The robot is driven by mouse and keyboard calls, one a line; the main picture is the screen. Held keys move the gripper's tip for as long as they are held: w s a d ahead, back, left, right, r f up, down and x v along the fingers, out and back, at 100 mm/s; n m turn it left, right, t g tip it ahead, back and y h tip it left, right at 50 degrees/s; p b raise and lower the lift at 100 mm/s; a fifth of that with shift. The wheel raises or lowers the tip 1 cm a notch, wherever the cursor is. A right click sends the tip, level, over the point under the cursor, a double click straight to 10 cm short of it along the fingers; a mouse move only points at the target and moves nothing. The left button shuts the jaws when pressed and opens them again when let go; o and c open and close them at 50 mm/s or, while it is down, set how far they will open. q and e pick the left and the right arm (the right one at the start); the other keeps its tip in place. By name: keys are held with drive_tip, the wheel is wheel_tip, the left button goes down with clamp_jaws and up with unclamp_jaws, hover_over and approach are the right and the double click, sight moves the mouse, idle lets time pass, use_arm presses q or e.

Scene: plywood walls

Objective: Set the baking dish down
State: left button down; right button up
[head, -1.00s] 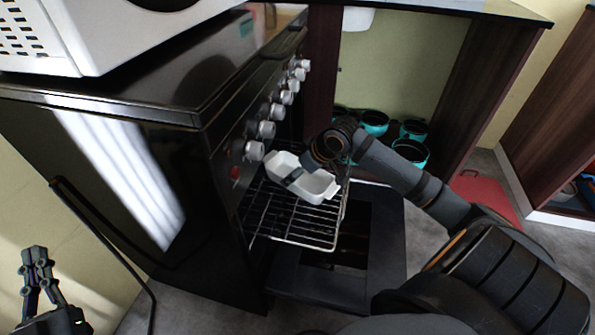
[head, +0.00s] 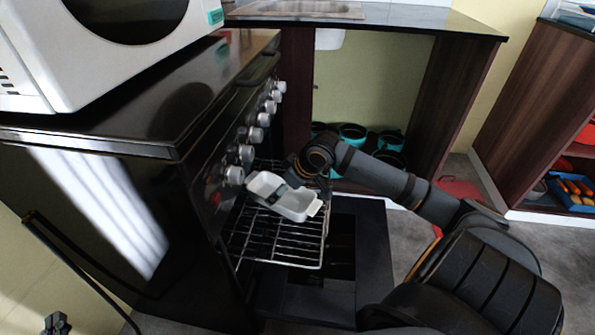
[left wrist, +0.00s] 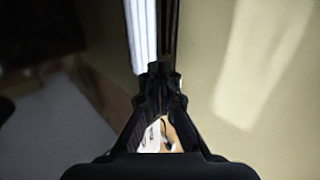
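The white baking dish (head: 295,206) is at the oven rack (head: 285,252) in the head view, near the rack's inner end. I cannot tell whether its base rests fully on the rack. My right gripper (head: 274,192) reaches over the dish from the upper right. Its dark fingers cross the dish's middle and appear shut on it; part of the grip is hidden. My left gripper (head: 57,324) is low at the left edge, far from the dish. In the left wrist view its fingers (left wrist: 160,75) meet and hold nothing visible.
The black stove (head: 130,115) with knobs carries a white microwave (head: 115,45). The open oven door (head: 320,300) lies below the rack. Teal pots (head: 352,133) stand under the counter behind my right arm. A cabinet (head: 530,120) is at the right.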

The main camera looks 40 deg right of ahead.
sight(288, 204)
drive_tip(key=shift+p+v, duration=0.7)
drive_tip(key=shift+v, duration=0.2)
use_arm(q)
drive_tip(key=s+d+f+g+p, duration=0.1)
drive_tip(key=s+f+g, duration=0.5)
drive_tip(key=s+f, duration=0.3)
drive_tip(key=s+f+g+p, duration=0.1)
drive_tip(key=s+f+g, duration=0.55)
drive_tip(key=f, duration=0.55)
use_arm(e)
drive_tip(key=shift+v, duration=0.8)
use_arm(q)
wheel_tip(288, 204, up, 6)
drive_tip(key=s+a+g+p, duration=0.1)
drive_tip(key=s+g+p, duration=0.1)
drive_tip(key=p, duration=0.3)
drive_tip(key=s+a+f+y+p, duration=0.1)
drive_tip(key=s+a+f+p, duration=0.2)
drive_tip(key=f, duration=0.6)
drive_tip(key=s+a+f+g+p, duration=0.1)
drive_tip(key=s+a+f+p, duration=0.2)
drive_tip(key=f, duration=0.6)
drive_tip(key=shift+a+y+p, duration=0.2)
drive_tip(key=shift+y+p, duration=0.2)
drive_tip(key=shift+p, duration=0.7)
use_arm(e)
drive_tip(key=v, duration=0.7)
use_arm(q)
drive_tip(key=shift+g, duration=0.25)
